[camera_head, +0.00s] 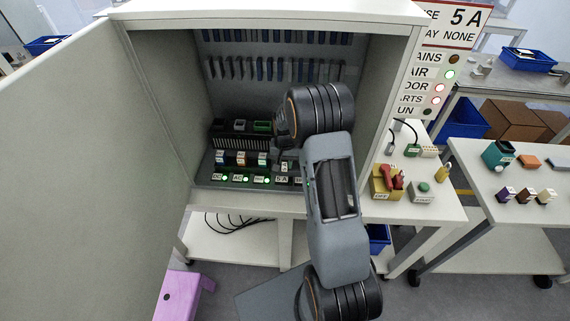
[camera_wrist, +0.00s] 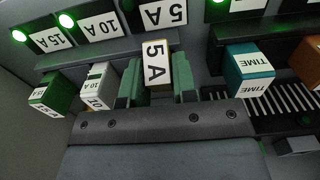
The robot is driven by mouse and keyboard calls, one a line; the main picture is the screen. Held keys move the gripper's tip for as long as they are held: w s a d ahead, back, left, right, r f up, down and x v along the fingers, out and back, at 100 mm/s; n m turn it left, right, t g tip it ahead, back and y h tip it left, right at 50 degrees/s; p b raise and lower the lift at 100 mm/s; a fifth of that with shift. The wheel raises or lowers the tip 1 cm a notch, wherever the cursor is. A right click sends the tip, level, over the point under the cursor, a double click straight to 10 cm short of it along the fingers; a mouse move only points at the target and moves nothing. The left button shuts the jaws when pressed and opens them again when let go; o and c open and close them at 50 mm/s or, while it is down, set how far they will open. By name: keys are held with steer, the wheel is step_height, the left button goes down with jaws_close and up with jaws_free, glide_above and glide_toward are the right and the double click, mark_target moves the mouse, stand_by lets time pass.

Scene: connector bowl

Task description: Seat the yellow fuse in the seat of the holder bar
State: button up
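The yellow fuse (camera_wrist: 156,66), labelled 5 A, shows in the wrist view between the two green-padded fingers of my gripper (camera_wrist: 159,86). The fingers are close against both its sides and appear shut on it. The holder bar (camera_wrist: 108,52) carries 15 A, 10 A and 5 A labels. The fuse is in line with the 5 A label (camera_wrist: 162,14) and overlaps the bar's edge. I cannot tell how deep it sits or whether it touches the seat, which is hidden. In the head view my gripper (camera_head: 281,160) is small and partly hidden by my wrist.
Beside the fuse stand a white 10 A fuse (camera_wrist: 98,86) and a green 15 A fuse (camera_wrist: 46,94). A teal TIME block (camera_wrist: 249,69) stands to the right. The cabinet wall (camera_head: 385,110) is close right of my arm; its open door (camera_head: 90,150) is left.

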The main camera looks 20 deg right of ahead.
steer(key=c, duration=0.4)
jaws_close()
steer(key=shift+r, duration=0.15)
